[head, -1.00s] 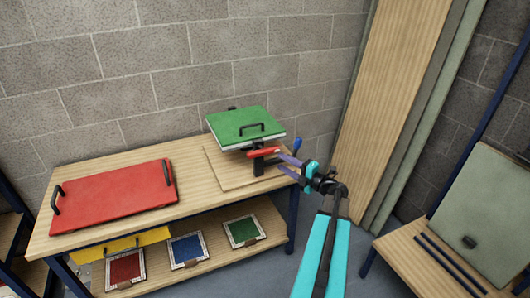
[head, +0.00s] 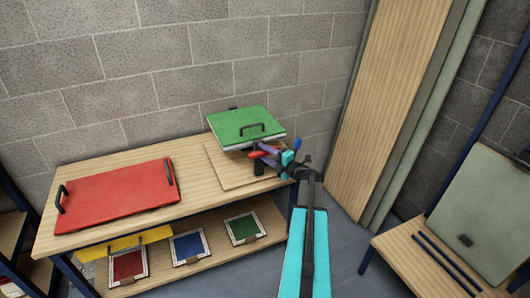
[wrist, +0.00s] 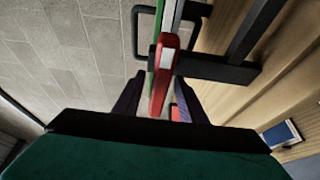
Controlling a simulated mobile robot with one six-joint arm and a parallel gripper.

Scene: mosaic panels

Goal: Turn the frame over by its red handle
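The frame holds a green panel (head: 235,122) with a black handle, raised on a dark stand over a wooden board (head: 222,170). A red handle (head: 256,154) sticks out at its front, below the panel; it also shows in the wrist view (wrist: 162,75). My gripper (head: 266,155) is at the red handle. In the wrist view, the purple fingers of my gripper (wrist: 160,100) are apart, one on each side of the red handle's near end. Gaps show between handle and fingers. The frame is seen edge-on there, as a thin green strip (wrist: 162,35).
A red panel (head: 115,195) with two black handles lies on the workbench (head: 75,240) at left. A blue-tipped lever (head: 295,144) stands just behind my gripper. Small mosaic panels (head: 188,247) sit on the lower shelf. A wooden stand (head: 405,262) is at right.

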